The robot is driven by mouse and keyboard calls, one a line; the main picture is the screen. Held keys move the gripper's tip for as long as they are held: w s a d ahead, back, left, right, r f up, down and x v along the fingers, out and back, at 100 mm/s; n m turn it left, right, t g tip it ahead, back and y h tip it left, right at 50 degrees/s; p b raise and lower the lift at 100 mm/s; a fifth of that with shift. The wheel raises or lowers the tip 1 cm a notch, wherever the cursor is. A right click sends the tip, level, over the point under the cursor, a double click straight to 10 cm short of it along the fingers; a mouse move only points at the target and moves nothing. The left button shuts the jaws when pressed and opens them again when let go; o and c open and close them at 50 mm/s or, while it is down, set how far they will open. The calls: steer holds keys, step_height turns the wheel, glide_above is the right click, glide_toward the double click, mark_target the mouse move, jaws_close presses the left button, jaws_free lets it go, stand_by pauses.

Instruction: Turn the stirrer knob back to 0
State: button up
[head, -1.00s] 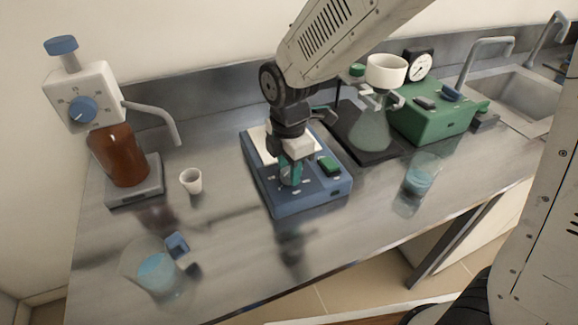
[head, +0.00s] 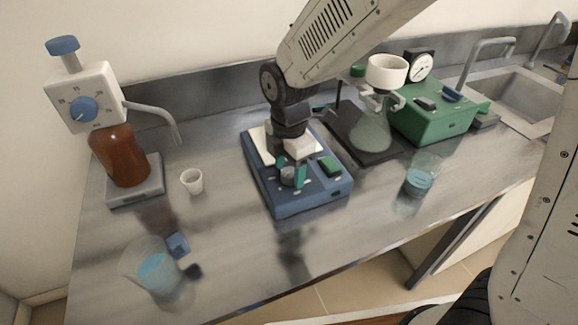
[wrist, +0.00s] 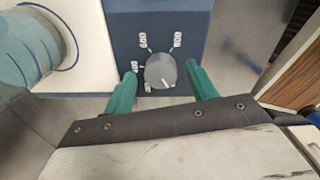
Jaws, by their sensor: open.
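The stirrer (head: 310,200) is a blue box with a white top plate (head: 258,144). Its grey round knob (wrist: 160,69) is on the sloped front; it also shows in the head view (head: 288,174). A white mark on the knob points toward the bottom of the wrist view. Small white labels ring the knob, too small to read. My gripper (wrist: 162,84) is open, with one teal finger on each side of the knob and visible gaps. In the head view, my gripper (head: 291,172) is down at the stirrer's front panel.
A green switch (head: 329,165) is right of the knob. A flask (head: 371,130) stands behind right, beside a green pump (head: 436,118). Beakers of blue liquid stand at right (head: 419,180) and front left (head: 155,272). A white cup (head: 192,181) and brown bottle (head: 122,158) are left.

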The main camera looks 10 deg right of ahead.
mark_target(290, 172)
step_height(290, 172, up, 8)
steer(key=shift+f, duration=0.1)
stand_by(0.4)
steer(key=shift+s+m, duration=0.1)
steer(key=shift+m, duration=0.5)
steer(key=s+d+r+m, duration=0.3)
steer(key=s+d+m, duration=0.7)
steer(key=m, duration=0.1)
steer(key=s+d+r+m+t, duration=0.1)
steer(key=s+d+r+m, duration=0.3)
steer(key=s+d+m, duration=0.5)
steer(key=shift+s+d+r+m, duration=0.2)
steer(key=shift+s+d+m, duration=0.15)
steer(key=shift+d+m, duration=0.7)
steer(key=shift+a, duration=0.15)
